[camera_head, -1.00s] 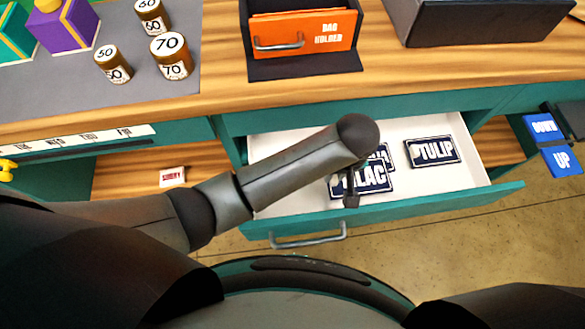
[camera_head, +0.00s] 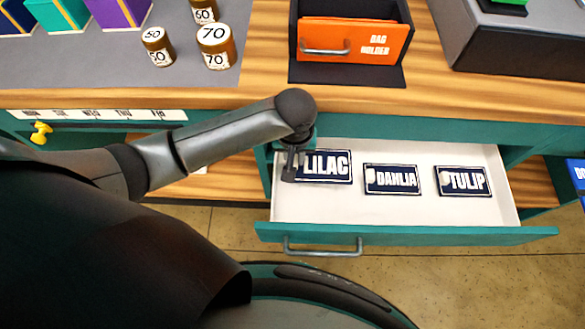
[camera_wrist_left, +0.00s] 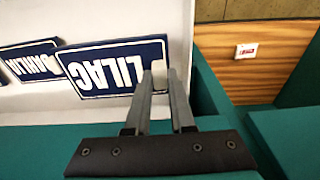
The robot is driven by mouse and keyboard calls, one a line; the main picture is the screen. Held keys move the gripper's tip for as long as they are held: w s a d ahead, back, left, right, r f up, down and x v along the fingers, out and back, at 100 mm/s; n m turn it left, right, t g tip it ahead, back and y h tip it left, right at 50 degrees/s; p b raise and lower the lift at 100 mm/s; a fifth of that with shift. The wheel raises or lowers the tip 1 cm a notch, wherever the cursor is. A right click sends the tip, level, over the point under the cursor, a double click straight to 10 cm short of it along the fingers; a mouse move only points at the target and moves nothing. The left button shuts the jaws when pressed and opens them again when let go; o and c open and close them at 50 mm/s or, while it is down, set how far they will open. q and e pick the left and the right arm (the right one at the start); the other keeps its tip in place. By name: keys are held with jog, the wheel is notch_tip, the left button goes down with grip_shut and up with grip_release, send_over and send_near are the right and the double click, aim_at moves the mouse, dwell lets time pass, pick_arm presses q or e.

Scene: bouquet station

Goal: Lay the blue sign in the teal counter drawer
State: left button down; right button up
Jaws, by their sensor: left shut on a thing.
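The teal counter drawer (camera_head: 410,235) is pulled open, with a white inside and a grey bar handle. The dark blue LILAC sign (camera_head: 327,166) is at the drawer's left end; it also shows in the left wrist view (camera_wrist_left: 115,66). My left gripper (camera_head: 291,172) is over the drawer's left end, its fingers (camera_wrist_left: 160,85) shut on the sign's pale knob at one end. Whether the sign touches the drawer floor is unclear. The dark blue DAHLIA sign (camera_head: 392,180) and TULIP sign (camera_head: 462,181) lie to its right. My right gripper is out of view.
The orange bag holder (camera_head: 352,40) stands on the wooden counter behind the drawer. Brown numbered jars (camera_head: 215,47) stand left of it. A dark grey box (camera_head: 510,45) is at the back right. The drawer's front strip is clear.

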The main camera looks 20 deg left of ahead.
pick_arm(q)
jog(key=f+b, duration=0.1)
jog(key=f, duration=0.1)
jog(key=f+b, duration=0.1)
jog(key=f, duration=0.1)
jog(key=f+b, duration=0.1)
jog(key=f, duration=0.2)
jog(key=shift+a, duration=0.25)
jog(key=shift+f, duration=0.1)
jog(key=c, duration=0.8)
grip_release()
jog(key=shift+o, duration=0.2)
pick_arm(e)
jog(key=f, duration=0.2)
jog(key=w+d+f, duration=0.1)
